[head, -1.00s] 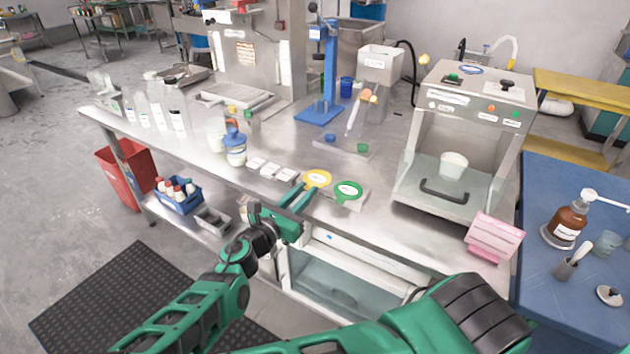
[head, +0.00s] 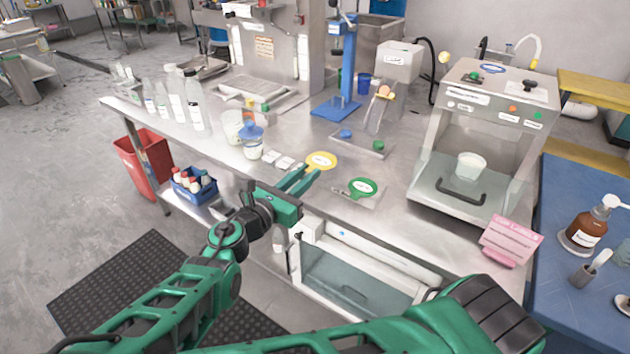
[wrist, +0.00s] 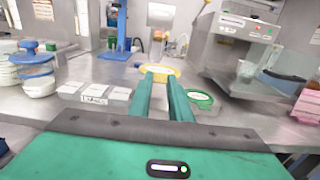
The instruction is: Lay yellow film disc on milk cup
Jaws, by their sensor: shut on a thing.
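The yellow film disc (head: 321,161) has a pale label and is held at the tips of my gripper (head: 308,174), just above the bench. In the wrist view the disc (wrist: 158,68) shows beyond the two green fingers, which are shut on its near edge. A white cup (head: 471,165) stands inside the open front of the grey machine at the right. It also shows small in the wrist view (wrist: 246,70). I cannot read a label on it, so I cannot tell if it is the milk cup.
The green disc (head: 362,187) lies on a small tray right of my gripper. White labelled blocks (wrist: 93,94), a blue-lidded jar (head: 252,142) and bottles stand left. The grey machine (head: 483,145) and a pink card holder (head: 511,238) are right. Bench between tray and machine is clear.

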